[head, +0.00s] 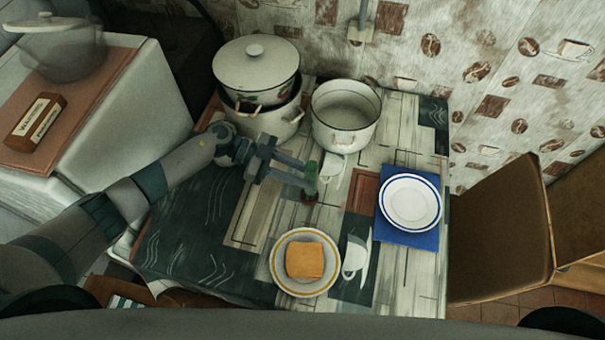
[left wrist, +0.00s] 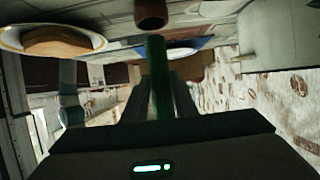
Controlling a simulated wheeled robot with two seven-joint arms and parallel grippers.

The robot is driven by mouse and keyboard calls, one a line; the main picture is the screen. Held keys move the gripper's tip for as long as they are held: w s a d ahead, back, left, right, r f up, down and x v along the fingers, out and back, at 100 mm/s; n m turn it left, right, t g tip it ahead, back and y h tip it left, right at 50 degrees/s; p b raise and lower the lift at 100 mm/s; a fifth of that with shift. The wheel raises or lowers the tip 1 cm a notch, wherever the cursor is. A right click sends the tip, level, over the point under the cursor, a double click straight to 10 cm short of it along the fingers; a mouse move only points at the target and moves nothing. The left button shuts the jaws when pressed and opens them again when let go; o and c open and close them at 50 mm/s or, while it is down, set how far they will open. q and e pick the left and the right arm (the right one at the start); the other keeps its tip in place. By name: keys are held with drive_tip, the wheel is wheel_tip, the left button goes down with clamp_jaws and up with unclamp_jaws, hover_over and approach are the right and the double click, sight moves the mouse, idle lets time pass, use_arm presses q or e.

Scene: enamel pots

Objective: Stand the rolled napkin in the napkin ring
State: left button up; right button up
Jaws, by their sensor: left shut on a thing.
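The rolled napkin is a green upright roll (head: 311,171). It also shows in the left wrist view (left wrist: 157,85), between my fingers. My left gripper (head: 304,175) is shut on it and holds it roughly upright. The napkin ring is a small reddish-brown ring (head: 309,197) on the table, just below the napkin in the head view. In the left wrist view the ring (left wrist: 151,14) lies just beyond the napkin's end, with a narrow gap seeming to show between them. My right gripper is not in view.
A white plate (head: 411,202) lies on a blue mat (head: 400,236) to the right. White pots (head: 346,112) (head: 256,70) stand behind. The table (head: 190,245) is clear at left.

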use_arm(q)
drive_tip(key=shift+f+b, duration=1.1)
drive_tip(key=shift+f, duration=0.65)
drive_tip(key=o, duration=1.1)
drive_tip(key=shift+a, duration=0.1)
drive_tip(key=shift+w+a+r, duration=0.15)
drive_tip(key=shift+a+r, duration=0.1)
drive_tip(key=shift+a, duration=0.25)
drive_tip(key=p+v, duration=0.1)
drive_tip(key=v, duration=0.9)
drive_tip(key=shift+a+p, duration=0.3)
drive_tip(key=shift+p, duration=0.1)
drive_tip(key=shift+r, duration=0.1)
